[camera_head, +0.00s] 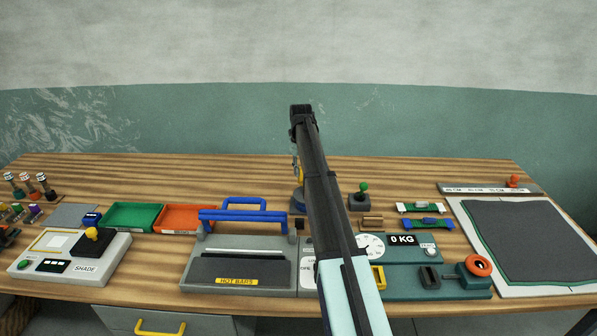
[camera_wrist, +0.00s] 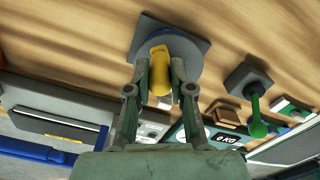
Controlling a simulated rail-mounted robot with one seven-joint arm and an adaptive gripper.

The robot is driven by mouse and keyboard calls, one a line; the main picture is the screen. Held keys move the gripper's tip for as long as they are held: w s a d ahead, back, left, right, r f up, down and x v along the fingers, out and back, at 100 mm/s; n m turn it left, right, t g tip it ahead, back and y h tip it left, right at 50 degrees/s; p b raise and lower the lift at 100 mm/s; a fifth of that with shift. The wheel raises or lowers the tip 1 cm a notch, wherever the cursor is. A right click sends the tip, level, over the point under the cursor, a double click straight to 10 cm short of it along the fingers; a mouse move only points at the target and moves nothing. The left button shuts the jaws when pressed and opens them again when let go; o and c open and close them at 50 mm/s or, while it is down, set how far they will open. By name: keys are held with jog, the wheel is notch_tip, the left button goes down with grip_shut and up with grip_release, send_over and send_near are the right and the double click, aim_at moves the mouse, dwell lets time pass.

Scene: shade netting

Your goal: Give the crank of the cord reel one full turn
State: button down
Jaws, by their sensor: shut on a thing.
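The cord reel shows in the wrist view as a blue-grey disc (camera_wrist: 190,50) on a dark square base plate (camera_wrist: 202,44). Its yellow crank handle (camera_wrist: 160,60) stands up towards the camera. My gripper (camera_wrist: 160,78) is shut on the yellow handle, one finger on each side. In the head view my arm hides most of the reel; a blue part of the reel (camera_head: 297,200) shows just left of the arm. The fingers are mostly hidden there.
A grey box with a green-knobbed lever (camera_head: 363,188) stands right of the reel; it also shows in the wrist view (camera_wrist: 256,105). A hot-bars unit with a blue handle (camera_head: 242,215) is at front left. A scale (camera_head: 405,246) is at front right. Green (camera_head: 135,216) and orange (camera_head: 190,218) trays lie left.

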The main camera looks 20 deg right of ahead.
jog(key=shift+d+m, duration=0.3)
jog(key=shift+m, duration=0.4)
jog(key=c, duration=1)
grip_release()
jog(key=shift+d, duration=0.1)
jog(key=shift+r, duration=0.1)
notch_tip(320, 180, up, 12)
jog(key=shift+f, duration=0.1)
jog(key=shift+f, duration=0.1)
